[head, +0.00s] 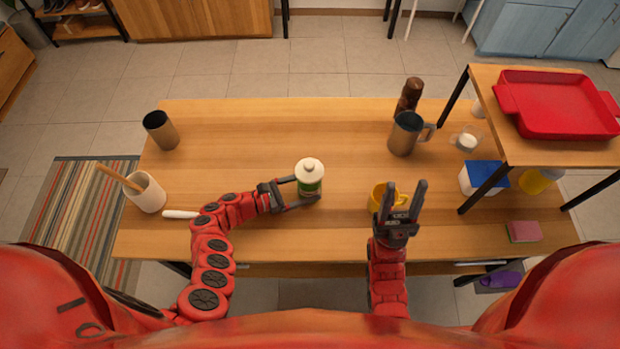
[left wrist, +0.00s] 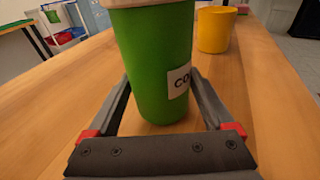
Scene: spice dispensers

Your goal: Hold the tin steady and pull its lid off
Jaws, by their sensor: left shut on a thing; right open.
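The tin is a green canister (head: 311,186) with a white label, upright on the wooden table (head: 250,125). Its white lid (head: 309,170) with a round knob sits on top. The tin also fills the middle of the left wrist view (left wrist: 160,62), with part of the label lettering showing. My left gripper (head: 300,193) is shut on the tin, with one finger on each side of its body. My right gripper (head: 406,199) is open and empty, to the right of the tin and apart from it, in front of the yellow mug.
A yellow mug (head: 379,196) is beside my right gripper. A metal pitcher (head: 404,135) and brown mill (head: 410,94) stand farther back. A raised shelf with a red tray (head: 555,105) is at right. A white crock (head: 148,194) and dark cup (head: 160,131) stand left. The table's back middle is clear.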

